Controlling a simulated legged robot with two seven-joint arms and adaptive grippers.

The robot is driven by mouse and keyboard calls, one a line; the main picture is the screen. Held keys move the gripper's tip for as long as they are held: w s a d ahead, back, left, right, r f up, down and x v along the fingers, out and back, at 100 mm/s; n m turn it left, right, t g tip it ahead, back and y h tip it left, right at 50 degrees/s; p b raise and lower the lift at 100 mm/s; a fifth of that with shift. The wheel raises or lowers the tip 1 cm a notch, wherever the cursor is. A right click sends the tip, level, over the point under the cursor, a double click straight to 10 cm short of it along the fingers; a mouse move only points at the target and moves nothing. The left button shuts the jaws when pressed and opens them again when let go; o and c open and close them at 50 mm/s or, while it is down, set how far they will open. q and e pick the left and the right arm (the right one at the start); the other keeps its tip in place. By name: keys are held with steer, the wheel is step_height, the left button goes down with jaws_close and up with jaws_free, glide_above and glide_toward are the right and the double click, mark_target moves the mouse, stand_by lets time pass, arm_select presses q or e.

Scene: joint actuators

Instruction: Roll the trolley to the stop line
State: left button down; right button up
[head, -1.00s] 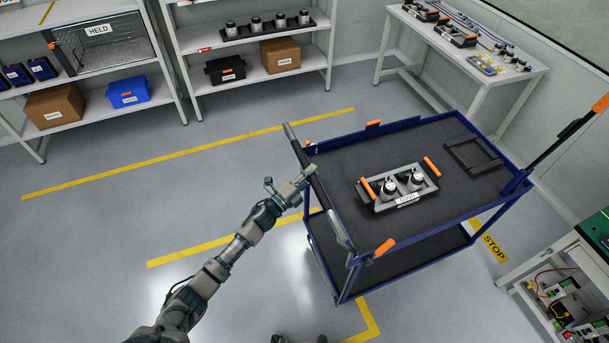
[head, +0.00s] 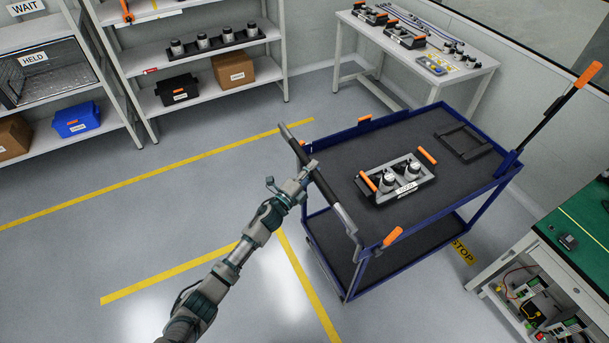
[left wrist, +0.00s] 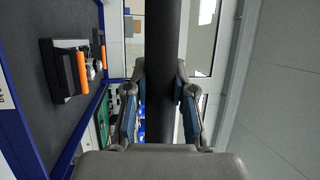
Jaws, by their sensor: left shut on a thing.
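The blue trolley (head: 352,142) stands on the grey floor, with a dark top deck and a lower shelf. Its dark push bar (head: 332,196) runs along the near left end. My left gripper (head: 308,172) is shut on that bar; the left wrist view shows the bar (left wrist: 163,60) between the two fingers. A grey tray (head: 398,184) with two metal cylinders and orange handles sits on the deck. My right gripper is not in view.
A green-topped bench (head: 575,232) stands close to the trolley's right. A white table (head: 350,40) with parts stands behind it. Shelves (head: 205,85) line the back left. Yellow floor lines (head: 170,275) cross the open floor at left. An orange-tipped lever (head: 548,112) rises from the trolley's far right corner.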

arm_select(q)
steer(key=shift+w+d+f+b, duration=0.2)
steer(key=shift+w+d, duration=0.15)
steer(key=shift+d, duration=0.4)
steer(key=shift+w+d+f+b, duration=0.1)
steer(key=shift+w+d+f, duration=0.2)
steer(key=shift+d, duration=0.45)
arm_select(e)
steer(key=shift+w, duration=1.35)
arm_select(q)
steer(key=c, duration=1.1)
jaws_free()
steer(key=shift+o, duration=0.8)
steer(key=shift+w+r, duration=0.1)
steer(key=shift+w, duration=0.05)
steer(key=shift+r, duration=0.15)
steer(key=v, duration=1.2)
